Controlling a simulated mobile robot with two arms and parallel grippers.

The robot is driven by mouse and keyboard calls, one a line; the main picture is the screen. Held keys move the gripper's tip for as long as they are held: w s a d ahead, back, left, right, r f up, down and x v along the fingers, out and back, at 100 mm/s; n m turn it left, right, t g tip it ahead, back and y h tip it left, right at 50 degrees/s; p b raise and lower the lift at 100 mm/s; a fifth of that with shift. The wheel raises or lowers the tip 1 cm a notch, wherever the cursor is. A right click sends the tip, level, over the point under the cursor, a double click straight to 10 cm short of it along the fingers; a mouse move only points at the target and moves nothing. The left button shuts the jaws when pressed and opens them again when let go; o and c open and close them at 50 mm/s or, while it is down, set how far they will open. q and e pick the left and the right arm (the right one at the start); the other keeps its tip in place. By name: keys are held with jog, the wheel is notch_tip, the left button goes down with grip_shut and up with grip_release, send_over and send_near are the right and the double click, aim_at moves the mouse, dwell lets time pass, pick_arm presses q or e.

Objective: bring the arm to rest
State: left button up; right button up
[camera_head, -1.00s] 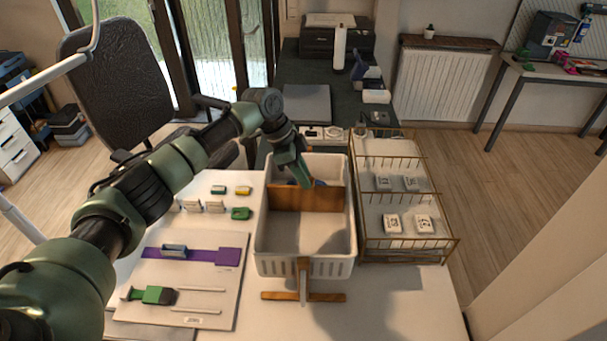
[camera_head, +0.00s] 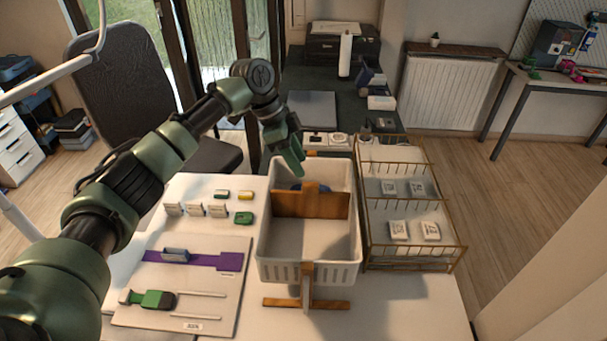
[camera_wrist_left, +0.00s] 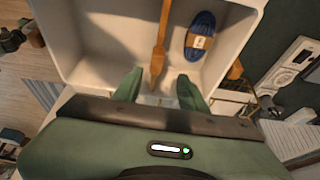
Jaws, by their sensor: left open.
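My left gripper (camera_head: 294,163) is open, with its fingers pointing down over the back left part of the white bin (camera_head: 309,273). In the left wrist view the two green fingers of this gripper (camera_wrist_left: 160,90) are spread apart with nothing between them. A blue cord bundle (camera_wrist_left: 200,32) with a paper band lies in the bin, beyond the fingers and apart from them. My right gripper is not in view.
A wire rack (camera_head: 412,267) with small white packets stands to the right. A board (camera_head: 215,300) with a purple strap (camera_head: 204,260) and a green clamp (camera_head: 154,299) lies left.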

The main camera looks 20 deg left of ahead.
pick_arm(q)
jog(key=shift+a+r, duration=0.15)
jog(key=shift+r, duration=0.3)
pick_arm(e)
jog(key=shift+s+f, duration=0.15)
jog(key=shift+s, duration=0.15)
